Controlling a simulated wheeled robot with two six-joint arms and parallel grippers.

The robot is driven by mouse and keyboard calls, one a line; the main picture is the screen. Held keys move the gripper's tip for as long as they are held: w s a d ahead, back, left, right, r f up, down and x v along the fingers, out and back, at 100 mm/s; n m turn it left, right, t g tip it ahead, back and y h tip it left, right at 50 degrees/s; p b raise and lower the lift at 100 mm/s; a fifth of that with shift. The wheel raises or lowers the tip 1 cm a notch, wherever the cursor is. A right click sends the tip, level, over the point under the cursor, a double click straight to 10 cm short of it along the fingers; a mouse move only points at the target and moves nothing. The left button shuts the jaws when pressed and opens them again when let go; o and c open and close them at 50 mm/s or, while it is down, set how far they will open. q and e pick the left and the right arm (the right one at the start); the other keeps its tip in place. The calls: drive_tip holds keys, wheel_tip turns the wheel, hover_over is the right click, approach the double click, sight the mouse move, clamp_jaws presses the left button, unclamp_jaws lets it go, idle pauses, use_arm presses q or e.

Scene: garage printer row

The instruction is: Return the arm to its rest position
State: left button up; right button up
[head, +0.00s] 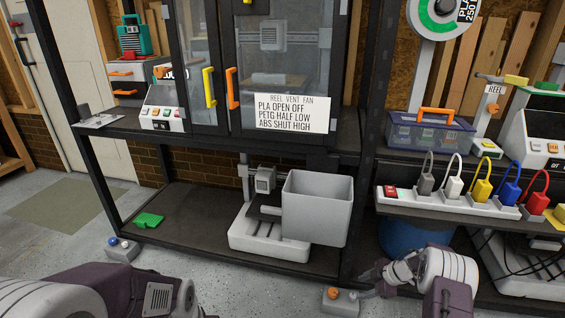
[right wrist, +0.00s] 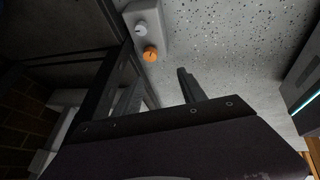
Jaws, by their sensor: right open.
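My right arm comes in at the lower right of the head view. Its gripper (head: 374,280) is near the shelf's lower front edge, just above and right of a small grey box with orange and white knobs (head: 340,302). In the right wrist view the two dark fingers (right wrist: 158,88) stand apart with nothing between them, and the same knob box (right wrist: 149,30) lies beyond them. My left arm (head: 110,292) lies across the lower left of the head view; its fingers are not visible.
A dark shelf rack (head: 190,216) holds a printer with a grey bin (head: 318,208) and a green piece (head: 148,220). A power strip (head: 452,199) with coloured plugs sits on the right rack. Another knob box (head: 122,249) is on the left floor.

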drive_tip(key=w+a+r+m+t+h, duration=0.2)
drive_tip(key=r+m, duration=0.2)
drive_tip(key=r, duration=0.4)
drive_tip(key=w+a+r+m+t+h, duration=0.1)
drive_tip(key=r+m+t+h, duration=0.2)
drive_tip(key=r, duration=0.5)
drive_tip(key=s+a+m+g, duration=0.2)
drive_tip(key=s+m, duration=0.1)
drive_tip(key=s, duration=0.6)
drive_tip(key=s+a+r+m+g, duration=0.1)
drive_tip(key=s+a+m+g, duration=0.15)
drive_tip(key=s, duration=0.65)
drive_tip(key=s+a+m+g, duration=0.2)
drive_tip(key=s+m, duration=0.1)
drive_tip(key=s, duration=0.5)
drive_tip(key=s+r+p, duration=0.1)
drive_tip(key=r+p, duration=2.3)
drive_tip(key=s+a+r+g+p, duration=0.1)
drive_tip(key=s+r+p, duration=0.1)
drive_tip(key=r+p, duration=2.2)
drive_tip(key=shift+s+r+m+p, duration=0.3)
drive_tip(key=shift+r+m+p, duration=0.1)
drive_tip(key=shift+p, duration=0.4)
